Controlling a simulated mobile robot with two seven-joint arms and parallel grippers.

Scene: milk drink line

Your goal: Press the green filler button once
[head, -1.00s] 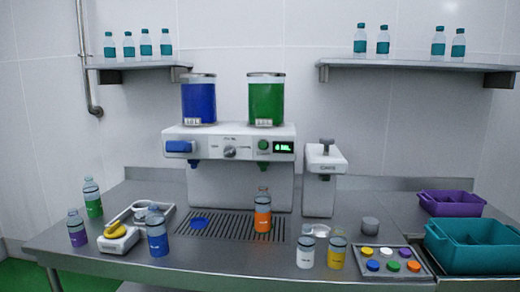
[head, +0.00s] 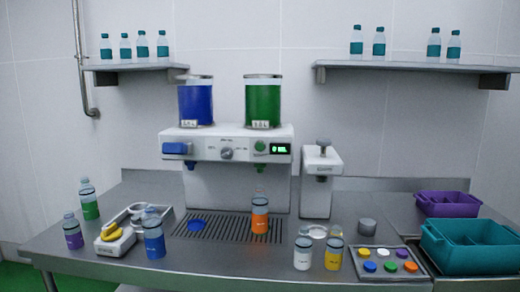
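The green filler button (head: 260,146) is a small round knob on the right part of the white filling machine's front (head: 205,146), left of a small lit green display (head: 280,148). The green tank (head: 262,104) stands on the machine above it. A green nozzle (head: 261,168) hangs below the button. An orange bottle (head: 260,218) stands upright on the drip grate (head: 226,232) under that nozzle. Neither of my grippers is in view.
A blue tank (head: 196,104) and blue button (head: 177,149) are on the machine's left. Several bottles stand along the table front, including white (head: 303,254) and yellow (head: 334,254) ones. A cap tray (head: 386,266) and teal crate (head: 470,244) lie right.

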